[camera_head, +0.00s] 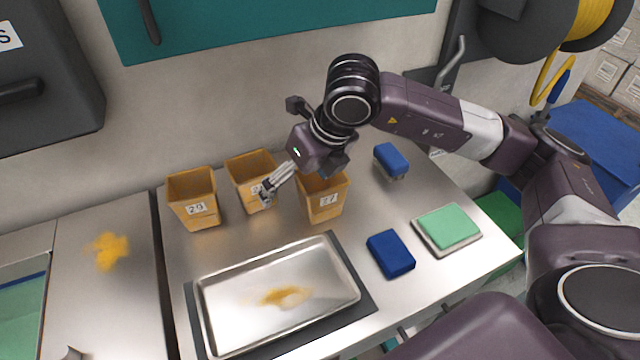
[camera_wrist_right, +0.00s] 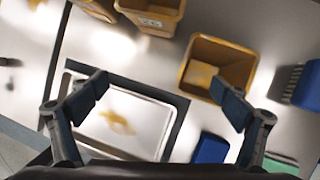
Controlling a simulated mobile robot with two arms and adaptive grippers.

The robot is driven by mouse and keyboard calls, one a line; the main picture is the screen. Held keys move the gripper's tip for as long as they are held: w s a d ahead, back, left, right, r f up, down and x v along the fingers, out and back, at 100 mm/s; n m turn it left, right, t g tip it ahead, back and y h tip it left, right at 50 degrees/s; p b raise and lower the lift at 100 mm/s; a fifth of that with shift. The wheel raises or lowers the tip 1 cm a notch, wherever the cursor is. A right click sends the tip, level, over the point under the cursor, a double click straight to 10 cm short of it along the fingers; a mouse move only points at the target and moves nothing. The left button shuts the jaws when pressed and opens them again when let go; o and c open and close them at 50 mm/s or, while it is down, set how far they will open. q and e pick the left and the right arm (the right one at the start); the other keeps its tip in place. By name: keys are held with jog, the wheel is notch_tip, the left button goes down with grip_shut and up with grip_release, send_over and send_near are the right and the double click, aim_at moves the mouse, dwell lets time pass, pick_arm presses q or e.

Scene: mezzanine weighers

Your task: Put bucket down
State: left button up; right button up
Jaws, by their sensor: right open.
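Three orange buckets stand upright on the steel counter: a left one (camera_head: 193,200), a middle one (camera_head: 240,170) and a right one (camera_head: 325,205) labelled 27. My right gripper (camera_head: 278,178) is above and between the middle and right buckets, and hides part of both. In the wrist view my right gripper (camera_wrist_right: 160,88) is open with nothing between its fingers. One finger overlaps the near edge of the right bucket (camera_wrist_right: 238,65); I cannot tell whether it touches. Something pale lies inside that bucket.
A metal tray (camera_head: 230,325) with a yellow-brown smear sits on a dark mat in front. A blue block (camera_head: 390,253), a blue brush (camera_head: 391,160) and a green pad (camera_head: 447,226) lie right. Yellow powder (camera_head: 108,250) marks the left counter.

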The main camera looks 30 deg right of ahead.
aim_at(320, 178)
jog(key=w+d+r+m+h, duration=0.1)
jog(key=d+m+h, duration=0.2)
jog(key=d, duration=0.3)
jog(key=p+x, duration=0.1)
jog(key=x, duration=0.1)
jog(key=p+x, duration=0.1)
jog(key=x, duration=0.2)
jog(key=p+x, duration=0.1)
jog(key=x, duration=0.1)
jog(key=shift+w+d+f, duration=0.15)
jog(key=shift+w+d, duration=0.2)
jog(key=shift+d, duration=0.05)
jog(key=c, duration=1.5)
pick_arm(q)
jog(key=r, duration=0.1)
jog(key=w+r, duration=0.1)
jog(key=r, duration=0.1)
jog(key=shift+a+r, duration=0.1)
pick_arm(e)
jog(key=c, duration=0.3)
